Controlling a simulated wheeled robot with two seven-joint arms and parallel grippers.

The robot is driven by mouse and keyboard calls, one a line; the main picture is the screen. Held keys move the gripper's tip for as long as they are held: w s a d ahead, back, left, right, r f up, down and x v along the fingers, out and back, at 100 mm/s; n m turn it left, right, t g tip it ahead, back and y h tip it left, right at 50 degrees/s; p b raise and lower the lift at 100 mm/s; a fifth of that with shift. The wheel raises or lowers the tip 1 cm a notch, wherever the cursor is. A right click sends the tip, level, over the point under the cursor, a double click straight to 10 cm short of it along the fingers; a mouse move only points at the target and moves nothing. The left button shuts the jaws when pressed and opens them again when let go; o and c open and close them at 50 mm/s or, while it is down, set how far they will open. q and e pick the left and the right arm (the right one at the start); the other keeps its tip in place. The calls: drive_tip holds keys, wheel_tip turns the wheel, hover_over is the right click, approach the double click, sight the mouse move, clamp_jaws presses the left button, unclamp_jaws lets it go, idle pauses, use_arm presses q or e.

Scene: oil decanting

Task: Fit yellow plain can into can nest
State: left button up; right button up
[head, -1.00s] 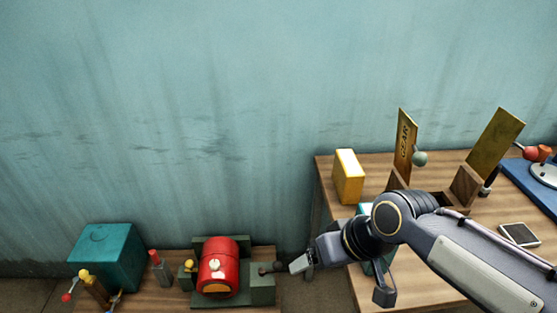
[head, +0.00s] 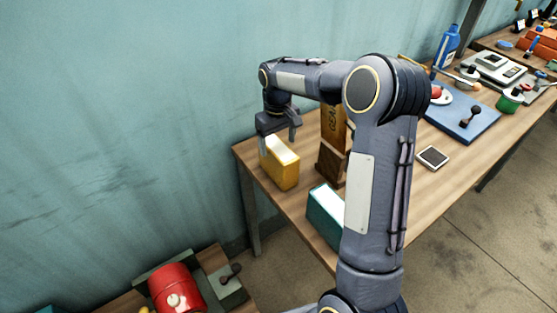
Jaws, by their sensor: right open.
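The yellow plain can (head: 284,174), a box shape with a pale top, stands upright near the left end of the wooden table. My right gripper (head: 279,143) is open, pointing down at the can's top. Its fingers show at the upper edge of the can; I cannot tell whether they touch it. I cannot tell which thing is the can nest; my right arm hides part of the table. My left gripper is not in view.
A teal box (head: 322,212) stands nearer, partly behind my arm. A wooden holder (head: 331,163) with a "GEAR" board is right of the can. A blue board (head: 463,121) and phone-like slab (head: 432,157) lie right. A red drum (head: 174,290) is on a lower table.

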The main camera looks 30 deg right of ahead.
sight(278, 147)
wheel_tip(278, 147, down, 5)
drive_tip(key=shift+f+p, duration=0.1)
drive_tip(key=shift+p, duration=0.45)
drive_tip(key=shift+w+d, duration=0.1)
drive_tip(key=c, duration=1.6)
